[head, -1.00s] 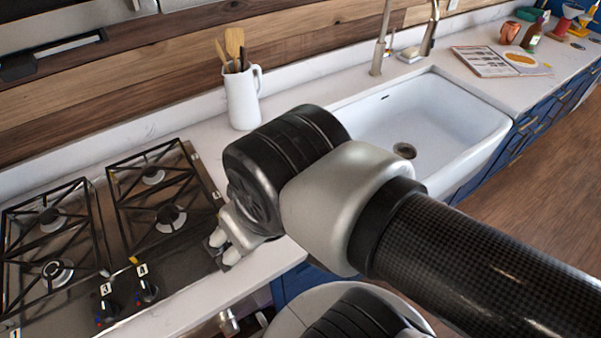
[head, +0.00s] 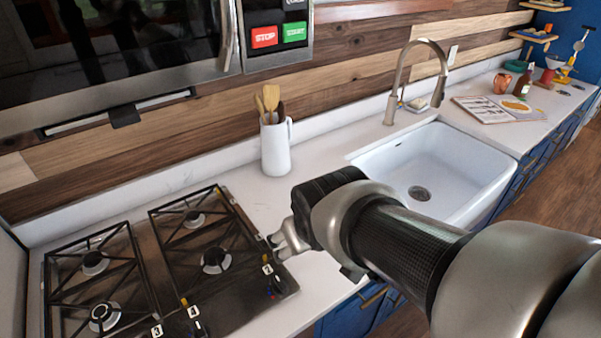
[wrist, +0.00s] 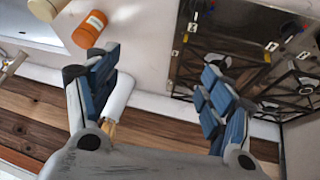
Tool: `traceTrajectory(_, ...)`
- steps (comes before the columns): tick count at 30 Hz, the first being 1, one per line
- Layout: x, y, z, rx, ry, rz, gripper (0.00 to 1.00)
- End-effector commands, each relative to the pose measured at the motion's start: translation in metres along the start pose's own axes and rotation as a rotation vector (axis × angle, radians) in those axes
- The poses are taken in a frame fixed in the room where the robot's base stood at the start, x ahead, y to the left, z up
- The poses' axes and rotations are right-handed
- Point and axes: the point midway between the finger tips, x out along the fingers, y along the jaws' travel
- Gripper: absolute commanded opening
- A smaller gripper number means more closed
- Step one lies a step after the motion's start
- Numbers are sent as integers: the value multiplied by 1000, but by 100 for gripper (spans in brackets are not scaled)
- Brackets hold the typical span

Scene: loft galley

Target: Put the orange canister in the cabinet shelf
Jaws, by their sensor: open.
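The orange canister (wrist: 90,28) shows in the upper left of the wrist view, with a pale label on its side. It seems to be on the white counter, beyond and to the left of my fingertips. In the head view I cannot pick it out; my arm covers part of the counter. My gripper (wrist: 160,62) is open with nothing between its blue-padded fingers. In the head view my gripper (head: 285,243) is by the right edge of the cooktop. I cannot clearly identify the cabinet shelf in either view.
A white pitcher (head: 275,146) with wooden utensils stands behind my gripper. The black-grated cooktop (head: 160,262) is left, the white sink (head: 440,165) and faucet (head: 390,105) right. A microwave (head: 120,55) hangs above. A cream-topped object (wrist: 45,9) is near the canister. Open counter lies between pitcher and sink.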

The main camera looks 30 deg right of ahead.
Motion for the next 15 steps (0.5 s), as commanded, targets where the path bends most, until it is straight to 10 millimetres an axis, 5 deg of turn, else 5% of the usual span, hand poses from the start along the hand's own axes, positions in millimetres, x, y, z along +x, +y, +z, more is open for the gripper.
traceTrajectory(8,77,79,-33,-13,98,94,74)
traceTrajectory(15,136,129,-23,-4,234,96,74)
